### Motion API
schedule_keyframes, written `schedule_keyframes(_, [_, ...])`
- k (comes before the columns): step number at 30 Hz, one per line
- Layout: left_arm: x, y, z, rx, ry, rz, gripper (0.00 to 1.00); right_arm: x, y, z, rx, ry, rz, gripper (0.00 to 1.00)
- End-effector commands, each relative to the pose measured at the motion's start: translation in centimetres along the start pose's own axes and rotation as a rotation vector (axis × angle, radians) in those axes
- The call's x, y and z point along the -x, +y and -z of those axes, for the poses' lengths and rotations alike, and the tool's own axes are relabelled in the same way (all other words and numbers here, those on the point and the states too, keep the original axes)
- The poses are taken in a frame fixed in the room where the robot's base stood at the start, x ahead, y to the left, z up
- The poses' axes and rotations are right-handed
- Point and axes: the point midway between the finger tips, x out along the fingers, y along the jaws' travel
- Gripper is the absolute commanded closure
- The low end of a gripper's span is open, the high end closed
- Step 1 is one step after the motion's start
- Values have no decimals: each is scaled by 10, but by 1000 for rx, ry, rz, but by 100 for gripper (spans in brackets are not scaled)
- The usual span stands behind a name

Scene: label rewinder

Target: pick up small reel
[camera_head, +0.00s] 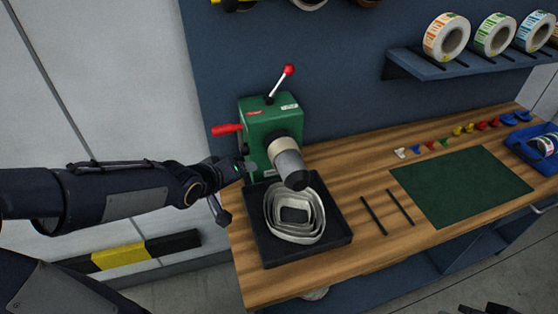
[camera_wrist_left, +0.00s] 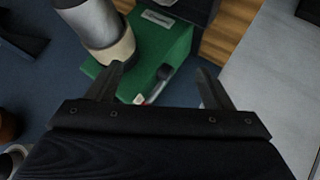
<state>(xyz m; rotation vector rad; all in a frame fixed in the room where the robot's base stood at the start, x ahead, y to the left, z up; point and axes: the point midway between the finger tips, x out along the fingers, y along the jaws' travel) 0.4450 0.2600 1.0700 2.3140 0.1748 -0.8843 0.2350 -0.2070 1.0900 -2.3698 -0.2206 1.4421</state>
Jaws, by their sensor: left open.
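A small reel with a white and green face (camera_head: 546,145) lies in a blue tray (camera_head: 519,152) at the right edge of the head view, partly cut off. Larger label reels (camera_head: 446,37) stand on the wall shelf. My left gripper (camera_head: 234,177) is at the left side of the green rewinder (camera_head: 272,130), far from the blue tray. In the left wrist view its fingers (camera_wrist_left: 160,72) are apart with nothing between them, and the green rewinder (camera_wrist_left: 160,55) is beyond. A dark shape at the head view's bottom edge may be my right gripper (camera_head: 485,309); its jaws cannot be made out.
A black tray (camera_head: 338,236) with a loose coil of pale strip (camera_head: 292,232) sits below the rewinder's grey spindle (camera_head: 290,166). The rewinder has red-ended levers (camera_head: 227,129). A green mat (camera_head: 460,187), two black bars (camera_head: 373,215) and a row of small coloured pieces (camera_head: 457,130) lie on the bench.

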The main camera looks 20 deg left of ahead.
Motion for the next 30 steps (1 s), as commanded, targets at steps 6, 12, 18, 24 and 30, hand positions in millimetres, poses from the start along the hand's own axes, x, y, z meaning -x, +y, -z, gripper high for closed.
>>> schedule_keyframes(6, [-75, 29, 1, 348, -23, -380, 0, -10, 5, -5, 0, 0, 0, 100])
schedule_keyframes(12, [-86, 45, 5, 537, -65, -588, 0, -12, 6, -6, 0, 0, 0, 100])
schedule_keyframes(18, [-99, 58, 8, 558, -73, -616, 0, -12, 6, -6, 0, 0, 0, 100])
schedule_keyframes(24, [-117, 73, 11, 556, -74, -614, 0, -8, 4, -4, 0, 0, 0, 100])
schedule_keyframes(30, [-141, 89, 14, 555, -72, -611, 0, -2, 1, -1, 0, 0, 0, 100])
